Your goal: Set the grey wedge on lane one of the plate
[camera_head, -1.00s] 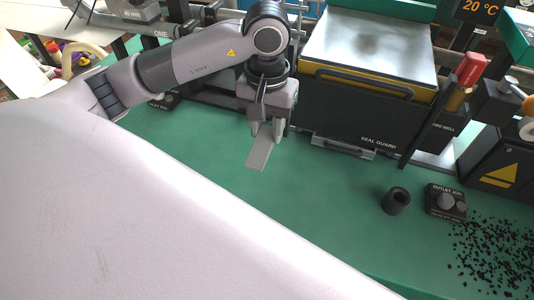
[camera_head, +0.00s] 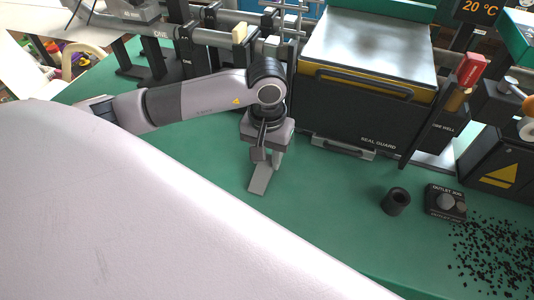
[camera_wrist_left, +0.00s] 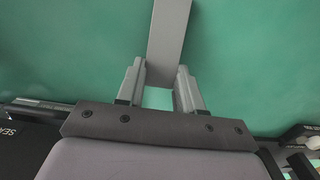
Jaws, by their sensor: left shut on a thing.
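The grey wedge (camera_head: 261,179) is a flat light-grey piece, slanting down from my left gripper (camera_head: 267,157) over the green mat. My left gripper is shut on its upper end. In the left wrist view the wedge (camera_wrist_left: 169,42) runs away from between the two fingers of that gripper (camera_wrist_left: 160,76). I cannot tell whether its low end touches the mat. A pale metal plate (camera_head: 368,48) tops the black box marked SEAL GUARD, behind and right of the wedge; no lane marks are readable on it. A label ONE shows on the rail assembly (camera_head: 200,36) at upper left. My right gripper is not in view.
The green mat (camera_head: 330,205) is clear around the wedge. A black ring (camera_head: 396,201), a black outlet box (camera_head: 446,202) and scattered black granules (camera_head: 495,255) lie at right. The SEAL GUARD box (camera_head: 355,110) stands close behind my gripper.

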